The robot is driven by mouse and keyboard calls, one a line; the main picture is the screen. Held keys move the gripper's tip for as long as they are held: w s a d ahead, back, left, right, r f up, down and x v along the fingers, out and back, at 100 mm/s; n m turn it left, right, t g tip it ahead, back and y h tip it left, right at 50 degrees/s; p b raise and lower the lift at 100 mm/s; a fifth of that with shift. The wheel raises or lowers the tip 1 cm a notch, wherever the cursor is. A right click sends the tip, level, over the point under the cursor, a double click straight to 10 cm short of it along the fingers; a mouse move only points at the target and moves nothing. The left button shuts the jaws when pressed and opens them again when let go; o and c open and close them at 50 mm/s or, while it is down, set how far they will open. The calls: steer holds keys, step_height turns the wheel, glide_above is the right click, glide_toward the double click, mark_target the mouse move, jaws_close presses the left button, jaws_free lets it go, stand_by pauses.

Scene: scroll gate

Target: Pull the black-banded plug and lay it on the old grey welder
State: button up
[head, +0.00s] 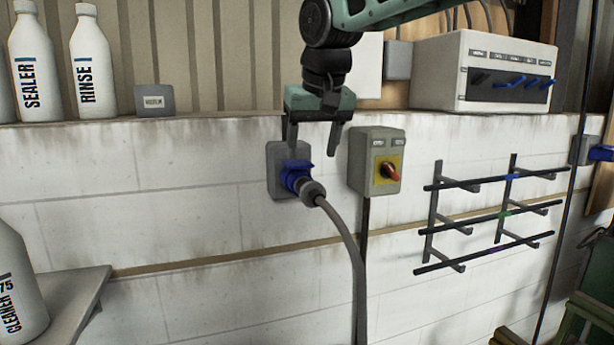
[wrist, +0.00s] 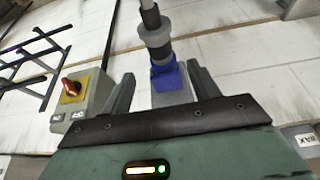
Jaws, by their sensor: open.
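A grey plug (head: 312,192) sits in a blue-fronted socket (head: 276,170) on the white block wall, with a thick grey cable (head: 350,255) hanging from it. The plug shows in the wrist view (wrist: 157,40), with darker parts around it; I cannot clearly tell a black band. My gripper (head: 312,150) is open and empty, pointing down just above the socket and plug. In the wrist view the blue socket part (wrist: 166,78) appears between the two fingers, with the plug beyond the fingertips. I cannot identify the old grey welder in either view.
A grey switch box (head: 377,162) with a red knob is close right of the socket. A black wall rack (head: 490,215) is further right. Bottles (head: 92,60) and a beige panel box (head: 485,72) stand on the ledge. Another blue connector (head: 601,153) is at the right edge.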

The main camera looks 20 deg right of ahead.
mark_target(315, 190)
steer(key=p+x, duration=0.2)
steer(key=x, duration=0.7)
steer(key=shift+f, duration=0.1)
jaws_close()
stand_by(0.4)
steer(key=shift+s, duration=0.1)
steer(key=shift+s, duration=0.1)
steer(key=shift+s+b, duration=0.95)
steer(key=shift+s, duration=1.2)
